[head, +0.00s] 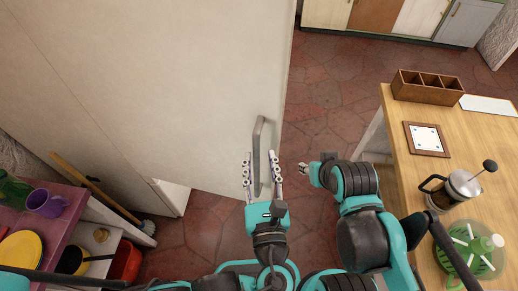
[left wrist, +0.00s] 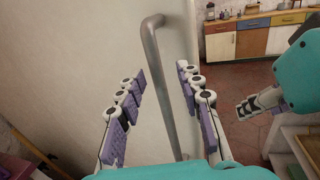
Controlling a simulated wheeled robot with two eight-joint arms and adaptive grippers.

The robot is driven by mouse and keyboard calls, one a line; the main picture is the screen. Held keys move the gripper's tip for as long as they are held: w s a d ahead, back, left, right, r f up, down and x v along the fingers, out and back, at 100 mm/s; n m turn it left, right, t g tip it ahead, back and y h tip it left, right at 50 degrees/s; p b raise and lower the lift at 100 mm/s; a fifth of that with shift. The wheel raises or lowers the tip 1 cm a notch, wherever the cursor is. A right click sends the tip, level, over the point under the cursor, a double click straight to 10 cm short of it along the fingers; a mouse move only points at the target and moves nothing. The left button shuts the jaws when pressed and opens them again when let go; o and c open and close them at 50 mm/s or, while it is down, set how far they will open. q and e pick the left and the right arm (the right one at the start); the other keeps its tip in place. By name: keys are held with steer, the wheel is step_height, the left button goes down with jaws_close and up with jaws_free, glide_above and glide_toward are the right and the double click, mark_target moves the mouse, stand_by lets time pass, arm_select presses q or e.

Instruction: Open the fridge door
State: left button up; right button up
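The fridge door (head: 190,90) is a large pale panel filling the upper left of the head view. Its grey bar handle (head: 258,138) is upright near the door's right edge. The handle also shows in the left wrist view (left wrist: 152,70). My left gripper (head: 262,164) is open, with one finger on each side of the handle's lower part. In the left wrist view the bar runs down between the fingers, with visible gaps. My right gripper (head: 306,169) is to the right of the handle, apart from it; its finger state is unclear.
A pink-topped shelf (head: 62,235) with dishes and a broom (head: 95,188) are at lower left. Red tile floor lies between door and counter.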

arm_select(q)
steer(key=shift+s, duration=1.1)
